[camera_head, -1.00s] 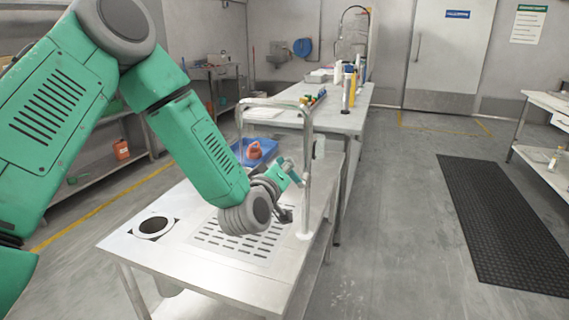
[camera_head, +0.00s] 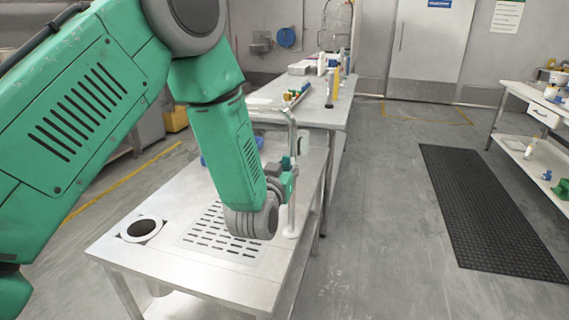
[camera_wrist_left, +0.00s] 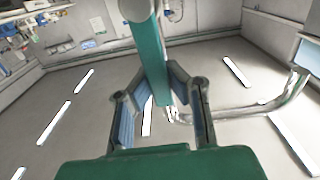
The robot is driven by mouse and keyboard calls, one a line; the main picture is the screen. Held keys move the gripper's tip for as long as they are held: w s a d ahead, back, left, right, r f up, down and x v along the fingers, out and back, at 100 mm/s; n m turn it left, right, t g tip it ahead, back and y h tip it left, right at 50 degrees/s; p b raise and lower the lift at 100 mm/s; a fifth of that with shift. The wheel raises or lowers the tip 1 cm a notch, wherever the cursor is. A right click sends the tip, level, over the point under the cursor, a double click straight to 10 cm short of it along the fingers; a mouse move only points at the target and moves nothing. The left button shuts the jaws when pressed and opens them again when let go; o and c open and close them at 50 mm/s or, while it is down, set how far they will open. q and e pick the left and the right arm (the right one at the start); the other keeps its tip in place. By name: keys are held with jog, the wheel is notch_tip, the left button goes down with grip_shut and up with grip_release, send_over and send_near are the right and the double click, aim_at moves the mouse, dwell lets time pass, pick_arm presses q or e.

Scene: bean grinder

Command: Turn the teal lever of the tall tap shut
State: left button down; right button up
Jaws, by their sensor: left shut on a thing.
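The tall tap (camera_head: 292,204) is a metal post standing at the right edge of the steel sink table, with a spout bending over to the left. Its teal lever (camera_head: 287,163) shows beside the post, partly hidden by my wrist. My left gripper (camera_head: 281,181) is at the lever, close to the post. In the left wrist view the teal lever (camera_wrist_left: 150,50) runs down between the two blue-padded fingers of the left gripper (camera_wrist_left: 156,74), which are closed in on it. The tap's pipe (camera_wrist_left: 240,110) curves off to the right there. My right gripper is not in view.
The sink table (camera_head: 190,275) has a slotted drain plate (camera_head: 215,243) and a round hole (camera_head: 141,228) at left. A long bench (camera_head: 315,118) with bottles stands behind. A black mat (camera_head: 480,205) lies on the floor at right, with shelves beyond.

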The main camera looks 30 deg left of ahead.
pick_arm(q)
jog(key=shift+w+r, duration=0.15)
jog(key=shift+r, duration=0.3)
jog(key=c, duration=1.6)
grip_release()
jog(key=shift+o, duration=0.6)
jog(key=shift+s+d, duration=0.1)
jog(key=shift+s, duration=0.15)
jog(key=shift+f, duration=0.1)
jog(key=shift+f, duration=0.1)
jog(key=v, duration=1.2)
jog(key=shift+f, duration=0.2)
